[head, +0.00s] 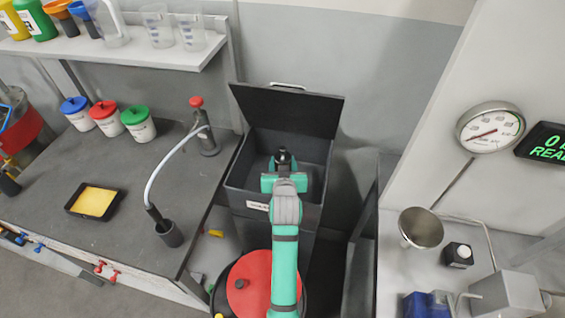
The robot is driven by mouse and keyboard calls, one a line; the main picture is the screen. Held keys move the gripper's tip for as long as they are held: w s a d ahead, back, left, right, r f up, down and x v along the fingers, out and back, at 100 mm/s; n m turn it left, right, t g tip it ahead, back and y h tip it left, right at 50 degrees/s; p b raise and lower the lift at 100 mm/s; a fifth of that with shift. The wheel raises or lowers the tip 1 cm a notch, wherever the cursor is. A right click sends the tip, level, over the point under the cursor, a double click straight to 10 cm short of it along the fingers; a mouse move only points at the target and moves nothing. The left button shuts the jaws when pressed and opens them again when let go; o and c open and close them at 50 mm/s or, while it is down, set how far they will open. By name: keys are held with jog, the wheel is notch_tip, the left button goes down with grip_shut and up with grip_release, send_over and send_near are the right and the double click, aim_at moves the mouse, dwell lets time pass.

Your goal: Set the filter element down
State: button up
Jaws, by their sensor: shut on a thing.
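My gripper (283,168) is at the end of my green arm, over the mouth of an open dark bin (236,180) with its lid (290,105) raised at the back. I see the hand from above and behind. Its fingertips and the filter element in its grip are hidden by the hand and wrist. I cannot tell how far the element is above the bin floor.
A grey bench on the left holds a black tray (72,208) with a yellow pad, lidded pots (107,120) and a hose with a black nozzle (170,235). A red-lidded drum (245,285) stands in front of the bin. A gauge (490,128) is at right.

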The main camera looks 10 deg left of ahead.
jog(key=shift+f, duration=0.3)
jog(key=shift+f, duration=0.45)
jog(key=o, duration=1.1)
jog(key=shift+s+f, duration=0.15)
jog(key=shift+f, duration=0.1)
jog(key=shift+r, duration=0.15)
jog(key=v, duration=0.4)
jog(key=r+v, duration=0.1)
jog(key=v, duration=0.7)
jog(key=shift+r, duration=0.45)
